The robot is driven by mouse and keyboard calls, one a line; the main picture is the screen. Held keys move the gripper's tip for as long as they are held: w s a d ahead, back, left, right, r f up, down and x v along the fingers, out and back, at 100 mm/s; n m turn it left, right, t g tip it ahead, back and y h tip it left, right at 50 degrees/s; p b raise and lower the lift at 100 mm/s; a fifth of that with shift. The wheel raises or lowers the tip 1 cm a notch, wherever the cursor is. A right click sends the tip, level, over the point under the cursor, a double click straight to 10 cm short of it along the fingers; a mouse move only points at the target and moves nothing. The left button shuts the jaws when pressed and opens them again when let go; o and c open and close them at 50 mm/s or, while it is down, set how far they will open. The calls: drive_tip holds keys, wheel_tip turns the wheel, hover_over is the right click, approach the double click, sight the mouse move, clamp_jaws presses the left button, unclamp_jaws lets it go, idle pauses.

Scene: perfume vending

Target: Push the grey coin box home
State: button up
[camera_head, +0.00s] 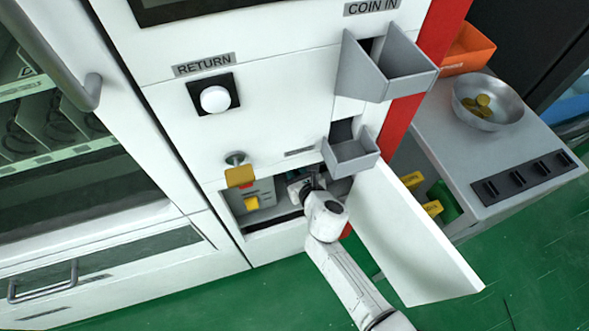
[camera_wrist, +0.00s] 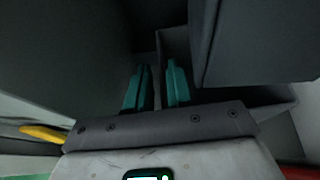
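The grey coin box (camera_wrist: 225,97) seems to be the dark open-topped box in the wrist view, with one wall running up between my fingers. In the head view, a bit of grey (camera_head: 340,187) that may be the same box shows in the low opening, right of my gripper; my wrist hides most of it. My gripper (camera_wrist: 158,85) reaches into the opening (camera_head: 303,187) with its two teal fingers a little apart, one on each side of that thin wall. I cannot tell whether they touch or clamp it.
The white door (camera_head: 415,235) hangs open to the right of my arm. A grey return cup (camera_head: 350,152) juts out just above my wrist, and a yellow-tagged key (camera_head: 239,174) hangs at the left. A grey side table holds a metal bowl (camera_head: 488,101) of coins.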

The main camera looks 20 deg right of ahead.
drive_tip(key=shift+o, duration=1.3)
drive_tip(key=a+p+v, duration=0.1)
drive_tip(key=p+v, duration=0.3)
drive_tip(key=v, duration=0.6)
drive_tip(key=shift+s+d+r, duration=0.15)
drive_tip(key=shift+s+d, duration=0.2)
drive_tip(key=shift+d, duration=0.2)
